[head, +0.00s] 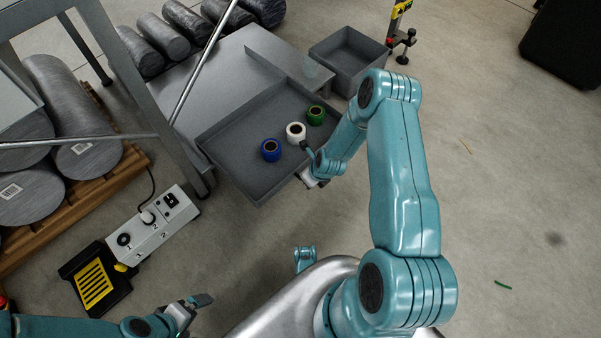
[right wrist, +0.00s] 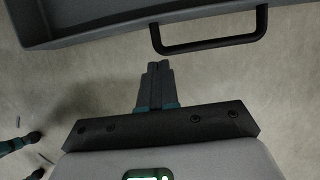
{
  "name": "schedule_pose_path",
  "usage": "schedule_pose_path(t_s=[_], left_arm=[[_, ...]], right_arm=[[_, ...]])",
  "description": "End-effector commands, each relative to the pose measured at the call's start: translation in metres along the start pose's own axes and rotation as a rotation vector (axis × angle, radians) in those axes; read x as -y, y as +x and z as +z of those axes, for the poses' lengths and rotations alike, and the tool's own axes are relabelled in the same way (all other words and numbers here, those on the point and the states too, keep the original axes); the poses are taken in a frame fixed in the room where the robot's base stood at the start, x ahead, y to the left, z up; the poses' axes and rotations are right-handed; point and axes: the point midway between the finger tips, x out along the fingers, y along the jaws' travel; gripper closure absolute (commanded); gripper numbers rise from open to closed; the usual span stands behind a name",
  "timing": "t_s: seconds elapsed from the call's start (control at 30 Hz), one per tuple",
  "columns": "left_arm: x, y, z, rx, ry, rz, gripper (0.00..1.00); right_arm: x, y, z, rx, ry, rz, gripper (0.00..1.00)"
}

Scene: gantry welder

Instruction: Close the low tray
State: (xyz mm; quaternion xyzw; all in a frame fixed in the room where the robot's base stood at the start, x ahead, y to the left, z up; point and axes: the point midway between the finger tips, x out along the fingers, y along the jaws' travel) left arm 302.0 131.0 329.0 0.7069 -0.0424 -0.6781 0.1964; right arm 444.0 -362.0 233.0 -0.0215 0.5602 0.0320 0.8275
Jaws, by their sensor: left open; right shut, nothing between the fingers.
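The low tray (head: 235,177) is a grey, shallow drawer that stands pulled out from a low grey metal unit (head: 215,75). Three rolls lie in it: blue (head: 270,150), white (head: 295,131) and green (head: 316,115). In the right wrist view, the tray's front (right wrist: 100,12) and its black bar handle (right wrist: 210,44) show at the top. My right gripper (right wrist: 158,72) is shut and empty; its fingertips appear just short of the handle and left of its middle. In the head view, my right arm partly hides the tray's front. My left gripper (head: 198,302) is open at the lower left, away from the tray.
A grey bin (head: 348,60) stands behind the tray to the right. Metal cylinders (head: 75,110) lie on a wooden pallet (head: 95,190) at left, beside a metal frame leg. A control box (head: 150,225) and yellow-black pedal (head: 95,285) lie on the floor.

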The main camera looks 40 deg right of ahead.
Motion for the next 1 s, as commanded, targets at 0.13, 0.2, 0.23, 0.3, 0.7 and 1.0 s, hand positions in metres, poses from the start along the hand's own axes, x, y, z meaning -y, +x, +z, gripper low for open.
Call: schedule_pose_path(t_s=[0.13,0.2,0.23,0.3,0.7,1.0], left_arm=[[0.003,0.005,-0.002,-0.004,-0.004,0.0,0.0],[0.003,0.004,-0.002,-0.004,-0.004,0.0,0.0],[0.003,0.004,-0.002,-0.004,-0.004,-0.001,0.0],[0.003,0.005,-0.002,-0.004,-0.004,-0.001,0.0],[0.003,0.004,-0.002,-0.004,-0.003,0.0,0.0],[0.002,0.004,-0.001,-0.003,-0.003,0.0,0.0]], right_arm=[[0.001,0.009,0.025,0.003,-0.003,-0.001,1.0],[0.002,0.011,0.031,0.001,-0.002,-0.001,1.0],[0.002,0.012,0.033,0.001,-0.002,-0.001,1.0],[0.002,0.013,0.036,0.0,-0.001,0.0,1.0],[0.004,0.013,0.039,0.0,-0.001,0.0,1.0],[-0.006,0.014,0.041,0.0,-0.003,0.001,1.0]])
